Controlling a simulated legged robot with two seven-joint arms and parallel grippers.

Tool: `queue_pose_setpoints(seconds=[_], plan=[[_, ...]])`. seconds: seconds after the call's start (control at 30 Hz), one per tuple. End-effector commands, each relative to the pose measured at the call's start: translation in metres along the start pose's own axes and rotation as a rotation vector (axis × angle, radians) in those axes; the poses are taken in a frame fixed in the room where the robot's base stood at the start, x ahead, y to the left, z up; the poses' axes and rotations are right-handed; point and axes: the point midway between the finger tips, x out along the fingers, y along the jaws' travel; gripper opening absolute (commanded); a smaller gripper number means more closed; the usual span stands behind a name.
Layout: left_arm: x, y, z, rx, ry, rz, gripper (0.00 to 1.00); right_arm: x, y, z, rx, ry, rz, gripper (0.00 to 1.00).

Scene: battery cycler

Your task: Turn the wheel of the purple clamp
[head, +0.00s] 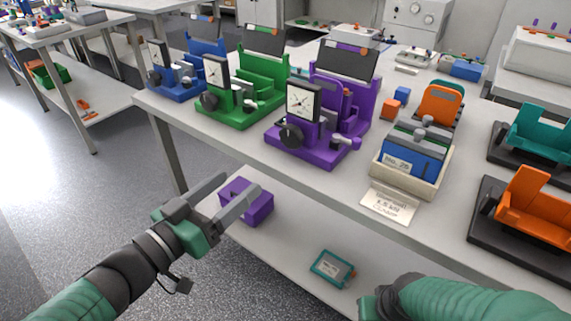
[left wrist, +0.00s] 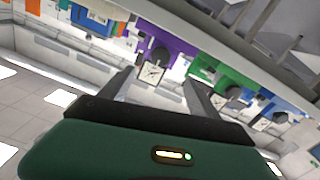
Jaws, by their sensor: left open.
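The purple clamp (head: 314,157) stands on the white table, with a square white dial (head: 302,101) on its front. Its black wheel (head: 291,135) sits at the front left, just below the dial. The clamp also shows upside down in the left wrist view (left wrist: 168,45), with its dial between my finger tips. My left gripper (head: 241,193) is open and empty, in front of the table edge, lower and to the left of the clamp, and apart from it. My right arm (head: 465,300) shows at the bottom right; its gripper is outside the picture.
A green clamp (head: 240,105) and a blue clamp (head: 180,82) stand left of the purple one. A cream tray with a blue block (head: 408,160) stands to the right. A purple box (head: 248,203) and a teal device (head: 333,268) lie on the lower shelf.

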Motion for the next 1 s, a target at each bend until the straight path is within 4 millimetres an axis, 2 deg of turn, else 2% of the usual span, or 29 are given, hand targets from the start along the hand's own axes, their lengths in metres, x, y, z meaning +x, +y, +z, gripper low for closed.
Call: queue_pose_setpoints(seconds=[0.17, 0.2, 0.63, 0.77, 0.8, 1.0], plan=[[0.029, 0.001, -0.001, -0.002, -0.005, 0.003, 0.71, 0.001, 0.000, 0.000, 0.000, 0.001, 0.000, 0.32], [0.031, 0.003, -0.012, -0.008, -0.010, 0.006, 0.71, -0.020, 0.000, -0.004, 0.000, 0.000, 0.000, 0.32], [0.053, 0.003, -0.012, -0.007, -0.008, -0.003, 0.71, -0.114, 0.000, -0.027, 0.000, 0.001, 0.000, 0.32], [0.088, 0.002, -0.004, -0.001, -0.005, 0.000, 0.71, -0.120, 0.000, -0.028, 0.000, 0.001, 0.000, 0.32], [0.098, 0.000, 0.001, 0.002, -0.002, 0.001, 0.71, -0.111, 0.000, -0.026, 0.000, 0.001, 0.000, 0.32], [0.144, 0.000, 0.000, 0.001, -0.001, -0.001, 0.71, -0.105, 0.000, -0.025, 0.000, 0.000, 0.000, 0.32]])
